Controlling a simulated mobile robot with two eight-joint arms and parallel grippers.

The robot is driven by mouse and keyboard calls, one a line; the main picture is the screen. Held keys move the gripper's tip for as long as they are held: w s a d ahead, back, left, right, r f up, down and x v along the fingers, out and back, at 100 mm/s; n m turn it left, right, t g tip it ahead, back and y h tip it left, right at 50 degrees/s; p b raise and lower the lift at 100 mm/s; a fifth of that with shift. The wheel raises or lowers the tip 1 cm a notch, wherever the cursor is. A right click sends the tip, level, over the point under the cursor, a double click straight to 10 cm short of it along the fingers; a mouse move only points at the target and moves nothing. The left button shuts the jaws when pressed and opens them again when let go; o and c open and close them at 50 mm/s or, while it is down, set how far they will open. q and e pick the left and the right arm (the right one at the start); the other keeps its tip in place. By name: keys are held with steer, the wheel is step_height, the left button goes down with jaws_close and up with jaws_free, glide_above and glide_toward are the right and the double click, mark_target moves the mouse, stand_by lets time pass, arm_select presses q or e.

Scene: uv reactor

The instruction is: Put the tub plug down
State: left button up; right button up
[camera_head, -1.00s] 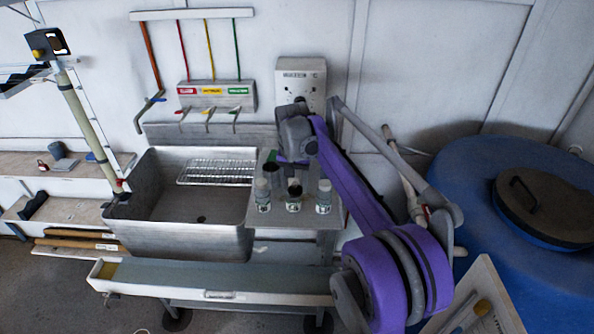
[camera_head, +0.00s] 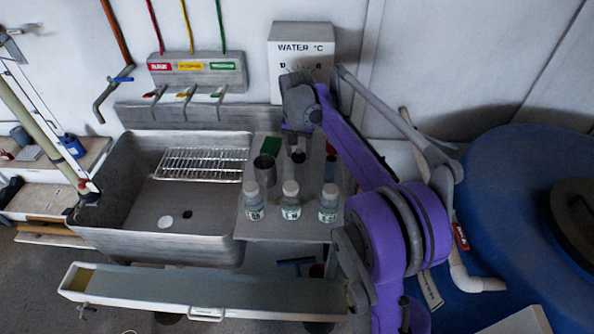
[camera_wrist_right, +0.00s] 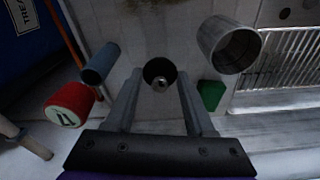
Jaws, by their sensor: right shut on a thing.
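My right gripper (camera_wrist_right: 160,82) is shut on a small dark round piece with a silvery knob, which I take to be the tub plug (camera_wrist_right: 158,70). In the head view the gripper (camera_head: 298,140) points down over the back of the steel side shelf, with the dark piece (camera_head: 298,157) at its tips. I cannot tell whether it touches the shelf. The steel tub (camera_head: 115,200) is to the left; its round drain hole (camera_head: 187,214) is uncovered, with a white disc (camera_head: 165,222) beside it. My left gripper is not in view.
A metal cup (camera_head: 265,168), a green block (camera_head: 271,146) and a blue cylinder (camera_head: 330,170) stand around the gripper. Several capped bottles (camera_head: 291,200) line the shelf's front. A wire rack (camera_head: 200,163) spans the tub's back. A blue barrel (camera_head: 510,220) is at right.

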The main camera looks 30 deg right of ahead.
mark_target(298, 158)
steer(key=f, duration=0.4)
steer(key=shift+s+a+f, duration=0.15)
steer(key=shift+s+f, duration=0.05)
steer(key=shift+w+f, duration=0.1)
steer(key=shift+f, duration=1.95)
steer(key=shift+f, duration=0.25)
steer(key=o, duration=1.3)
steer(key=shift+r, duration=0.15)
